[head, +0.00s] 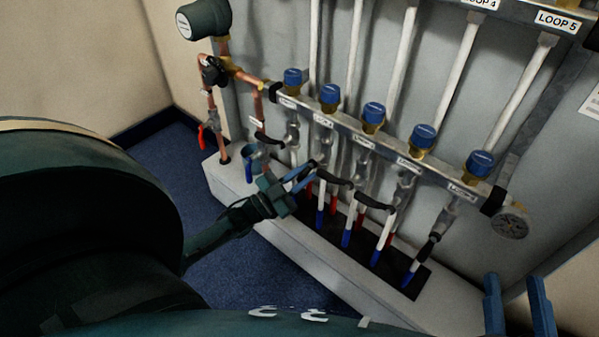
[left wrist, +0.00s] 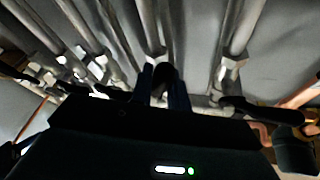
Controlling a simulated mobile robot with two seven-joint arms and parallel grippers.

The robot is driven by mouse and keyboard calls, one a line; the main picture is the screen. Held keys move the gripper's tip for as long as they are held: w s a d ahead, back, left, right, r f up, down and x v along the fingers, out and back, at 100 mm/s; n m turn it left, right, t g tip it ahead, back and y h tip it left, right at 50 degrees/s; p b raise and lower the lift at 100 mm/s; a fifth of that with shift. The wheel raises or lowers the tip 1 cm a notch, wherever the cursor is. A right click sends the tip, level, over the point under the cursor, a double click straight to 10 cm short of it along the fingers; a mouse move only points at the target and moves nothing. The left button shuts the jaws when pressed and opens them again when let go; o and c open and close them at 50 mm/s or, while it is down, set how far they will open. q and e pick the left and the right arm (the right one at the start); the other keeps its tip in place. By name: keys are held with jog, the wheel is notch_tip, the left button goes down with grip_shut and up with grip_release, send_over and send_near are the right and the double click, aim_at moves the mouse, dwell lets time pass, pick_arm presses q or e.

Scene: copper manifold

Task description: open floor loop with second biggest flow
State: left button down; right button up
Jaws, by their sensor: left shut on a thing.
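The manifold bar (head: 390,157) has several blue-capped valves, with small label plates too blurred to read. Below it, black lever handles stick out sideways on the left branch (head: 268,140), the third (head: 334,180) and the fourth (head: 375,203). The rightmost lever (head: 428,246) points down along its pipe. My left gripper (head: 303,178) is shut on the second branch's lever, which the fingers mostly hide. In the left wrist view, the lever's dark end (left wrist: 165,73) shows between the fingers. My right gripper (head: 519,305) is open and empty at lower right. Flow readings cannot be made out.
A pale plinth (head: 310,262) runs under the pipes. Copper pipes (head: 258,108) with a red-handled valve (head: 203,137) stand at left. Neighbouring levers lie close on both sides of my left gripper. Blue floor is open at left.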

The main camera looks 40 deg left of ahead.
pick_arm(q)
jog(key=n+y, duration=0.1)
jog(key=n, duration=0.1)
jog(key=d+n+t+y, duration=0.1)
jog(key=n, duration=0.1)
jog(key=d+n, duration=0.1)
jog(key=n, duration=0.1)
jog(key=shift+s+f+t+y, duration=0.1)
jog(key=shift+f+t+y, duration=0.1)
jog(key=shift+t+y, duration=0.2)
jog(key=shift+n, duration=0.5)
jog(key=c, duration=1.3)
grip_release()
jog(key=shift+c, duration=0.2)
jog(key=p+v, duration=0.1)
jog(key=v, duration=1.2)
jog(key=shift+s+d, duration=0.1)
